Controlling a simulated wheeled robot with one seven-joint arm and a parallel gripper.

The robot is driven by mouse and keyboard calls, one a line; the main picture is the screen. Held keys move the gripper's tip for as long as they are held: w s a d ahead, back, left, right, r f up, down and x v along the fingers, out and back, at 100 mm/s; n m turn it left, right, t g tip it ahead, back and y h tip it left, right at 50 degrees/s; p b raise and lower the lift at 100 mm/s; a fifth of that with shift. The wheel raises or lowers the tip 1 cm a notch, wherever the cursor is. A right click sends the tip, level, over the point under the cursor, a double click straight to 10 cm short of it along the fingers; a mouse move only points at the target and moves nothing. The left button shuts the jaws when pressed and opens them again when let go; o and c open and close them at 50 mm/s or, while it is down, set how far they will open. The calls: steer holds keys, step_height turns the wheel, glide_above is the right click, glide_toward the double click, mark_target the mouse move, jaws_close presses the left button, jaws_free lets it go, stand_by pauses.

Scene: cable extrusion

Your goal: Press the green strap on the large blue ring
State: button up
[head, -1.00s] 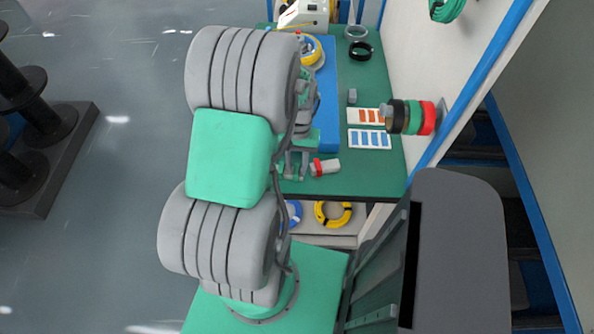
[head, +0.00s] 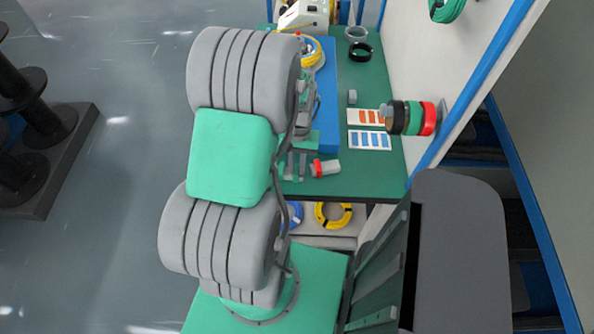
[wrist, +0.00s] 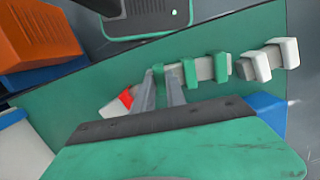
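A blue ring (head: 294,213) lies on the shelf under the table, beside a yellow ring, partly hidden by my arm; no strap shows on it. On the green table, several green and white pieces stand in a row in the wrist view, among them a green strap-like piece (wrist: 190,75). My gripper (head: 296,166) is at the table's near part, left of a red-tipped white piece (head: 325,167). In the wrist view, its two grey fingers (wrist: 160,72) point down at the row, a little apart, with green showing between them. I cannot tell whether they touch that green piece.
A blue block (head: 328,95) stands on the green table (head: 380,180). Two cards with orange and blue strips lie to the right. Black, green and red rolls (head: 413,117) hang on a wall peg. A yellow ring (head: 333,215) lies on the lower shelf. Black spools stand at the left.

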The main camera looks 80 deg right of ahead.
jaws_close()
step_height(320, 180, up, 8)
steer(key=p, duration=0.6)
